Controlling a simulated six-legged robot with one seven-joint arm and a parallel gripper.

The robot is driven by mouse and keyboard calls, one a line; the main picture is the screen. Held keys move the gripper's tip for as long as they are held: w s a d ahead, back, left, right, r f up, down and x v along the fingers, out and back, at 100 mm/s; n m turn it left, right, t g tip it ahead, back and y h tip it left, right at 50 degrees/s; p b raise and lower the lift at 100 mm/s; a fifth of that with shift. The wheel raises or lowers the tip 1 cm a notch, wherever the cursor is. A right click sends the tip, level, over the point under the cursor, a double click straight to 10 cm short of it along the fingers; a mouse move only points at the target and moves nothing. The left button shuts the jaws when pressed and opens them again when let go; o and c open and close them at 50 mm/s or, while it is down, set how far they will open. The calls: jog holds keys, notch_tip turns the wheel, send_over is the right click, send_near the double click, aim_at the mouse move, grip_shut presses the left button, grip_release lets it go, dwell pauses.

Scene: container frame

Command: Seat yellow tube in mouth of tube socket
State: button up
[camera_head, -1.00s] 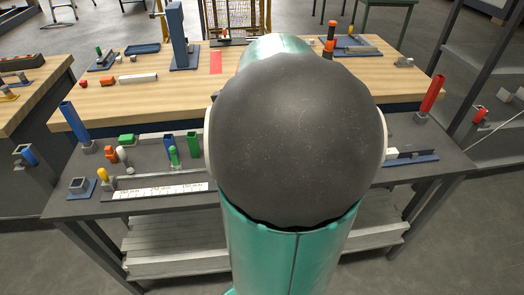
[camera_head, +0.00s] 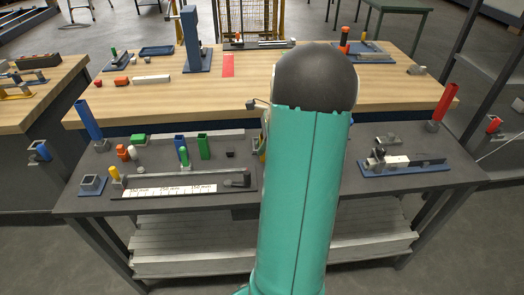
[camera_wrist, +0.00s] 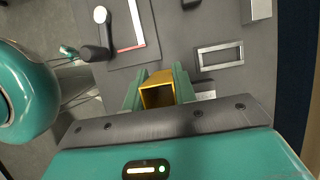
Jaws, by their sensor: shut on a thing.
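The yellow tube (camera_wrist: 158,94) is a square hollow tube, and its open end faces the wrist camera. My gripper (camera_wrist: 157,88) is shut on it, with a green finger on either side. In the wrist view, a light grey rectangular frame with a dark opening (camera_wrist: 220,47) lies on the bench, up and to the right of the tube and apart from it. It may be the tube socket; I cannot tell for sure. My arm hides most of the gripper and tube in the head view. The tube's lower end is hidden.
A ruler fixture (camera_head: 170,191), a grey square socket on a blue base (camera_head: 93,183) and several small parts stand on the bench's left side. A blue tube (camera_head: 88,118) and red tube (camera_head: 447,101) stand at opposite ends. A blue-based fixture (camera_head: 405,168) lies right.

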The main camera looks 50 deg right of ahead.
jog(key=shift+f, duration=1.55)
jog(key=shift+f, duration=0.2)
jog(key=o, duration=1)
jog(key=shift+r, duration=0.1)
